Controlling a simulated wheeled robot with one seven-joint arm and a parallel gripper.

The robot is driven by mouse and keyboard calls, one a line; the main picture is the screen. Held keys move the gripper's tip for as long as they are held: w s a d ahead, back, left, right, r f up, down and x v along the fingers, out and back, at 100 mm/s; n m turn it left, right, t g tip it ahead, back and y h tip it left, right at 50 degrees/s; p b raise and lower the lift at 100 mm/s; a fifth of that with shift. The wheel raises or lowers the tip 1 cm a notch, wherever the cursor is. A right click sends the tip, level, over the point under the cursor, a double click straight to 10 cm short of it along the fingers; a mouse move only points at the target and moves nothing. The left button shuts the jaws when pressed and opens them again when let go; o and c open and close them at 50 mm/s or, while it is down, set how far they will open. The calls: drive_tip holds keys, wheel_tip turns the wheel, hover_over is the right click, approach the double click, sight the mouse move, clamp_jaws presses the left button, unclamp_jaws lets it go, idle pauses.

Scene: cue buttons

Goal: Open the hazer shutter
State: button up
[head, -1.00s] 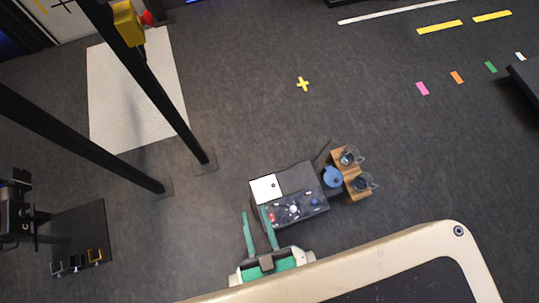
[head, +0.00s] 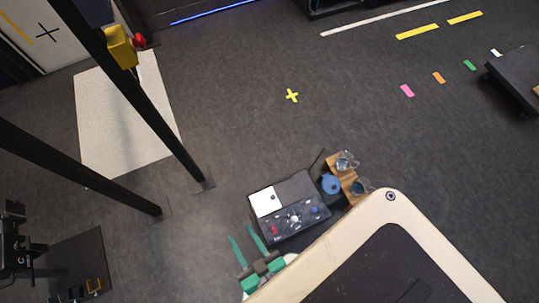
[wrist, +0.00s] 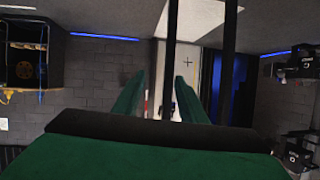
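A dark console (head: 292,205) stands below the middle of the head view. Its front panel carries a red control (head: 274,230), a pale round knob (head: 294,218) and a blue control (head: 315,210). A white plate (head: 264,202) covers its left top. I cannot tell which part, if any, is the hazer shutter; labels are too small to read. My gripper (head: 242,234) has green fingers spread apart with nothing between them. The fingers also show in the wrist view (wrist: 160,82).
A wooden board (head: 341,163) with glass cups and a blue round pot (head: 330,184) adjoins the console's right. Two black posts rise at left, one near a yellow box with a red button (head: 122,47). A white mat (head: 125,120) lies behind them. The middle floor is open.

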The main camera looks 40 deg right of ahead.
drive_tip(key=w+d+f+m+g+h, duration=0.1)
drive_tip(key=w+d+f+m+g, duration=0.15)
drive_tip(key=f, duration=0.85)
drive_tip(key=w+d+f+m+g+h, duration=0.1)
drive_tip(key=w+d+f+m+g, duration=0.2)
drive_tip(key=f, duration=0.7)
drive_tip(key=m+g, duration=0.4)
drive_tip(key=g, duration=0.2)
approach(272, 198)
drive_tip(key=shift+m+h, duration=0.25)
drive_tip(key=shift+h, duration=0.05)
drive_tip(key=x, duration=0.7)
drive_tip(key=shift+w, duration=0.1)
drive_tip(key=shift+d+f, duration=0.1)
drive_tip(key=shift+f, duration=0.1)
drive_tip(key=shift+f+t, duration=0.25)
drive_tip(key=shift+f, duration=0.05)
